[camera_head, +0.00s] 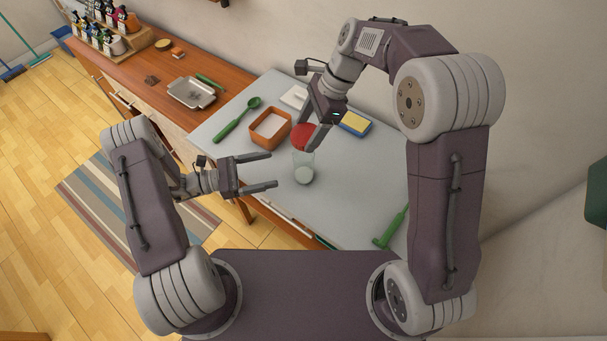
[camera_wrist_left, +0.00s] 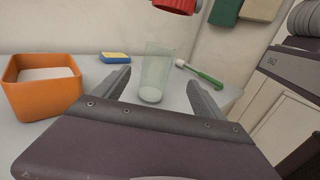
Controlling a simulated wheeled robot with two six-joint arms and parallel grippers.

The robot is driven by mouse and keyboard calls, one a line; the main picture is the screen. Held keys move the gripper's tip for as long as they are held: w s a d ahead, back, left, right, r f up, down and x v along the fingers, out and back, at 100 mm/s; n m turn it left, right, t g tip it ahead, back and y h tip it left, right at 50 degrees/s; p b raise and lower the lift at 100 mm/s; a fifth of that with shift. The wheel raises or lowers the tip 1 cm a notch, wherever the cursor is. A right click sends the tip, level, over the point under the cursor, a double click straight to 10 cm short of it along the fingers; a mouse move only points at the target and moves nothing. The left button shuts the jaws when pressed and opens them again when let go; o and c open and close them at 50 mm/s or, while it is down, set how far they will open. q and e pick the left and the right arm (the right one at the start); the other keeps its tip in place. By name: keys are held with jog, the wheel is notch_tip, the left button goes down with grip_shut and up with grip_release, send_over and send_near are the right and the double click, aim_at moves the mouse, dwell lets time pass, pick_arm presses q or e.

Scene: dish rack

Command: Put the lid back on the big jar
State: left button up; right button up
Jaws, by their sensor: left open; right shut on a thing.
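The big jar (camera_head: 303,168) is clear glass with a pale bottom layer. It stands upright and uncapped on the grey counter, and also shows in the left wrist view (camera_wrist_left: 154,75). The red lid (camera_head: 303,136) is held in my right gripper (camera_head: 309,127), which is shut on it. The left wrist view shows the lid (camera_wrist_left: 175,4) raised above the jar, cut off by the top edge. My left gripper (camera_head: 273,170) is open and empty to the left of the jar. Its fingers point at the jar, which appears just beyond and between the fingertips.
An orange square container (camera_head: 269,130) stands behind the jar to the left, with a green spoon (camera_head: 237,118) beside it. A blue-and-yellow sponge (camera_head: 355,123) lies at the back right. A green-handled brush (camera_head: 392,228) lies at the right. The counter in front of the jar is clear.

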aim_at(304, 166)
pick_arm(q)
jog(key=shift+w+a+f, duration=0.25)
jog(key=shift+w+a, duration=0.1)
jog(key=shift+w, duration=0.1)
pick_arm(e)
jog(key=shift+w+a+f, duration=0.2)
jog(key=shift+w+a, duration=0.25)
jog(key=shift+a, duration=0.05)
pick_arm(q)
jog(key=x, duration=1.2)
jog(key=shift+s+d+r, duration=0.15)
pick_arm(e)
jog(key=shift+s+d, duration=0.2)
jog(key=shift+d, duration=0.05)
pick_arm(q)
grip_shut()
pick_arm(e)
jog(key=shift+f, duration=2.4)
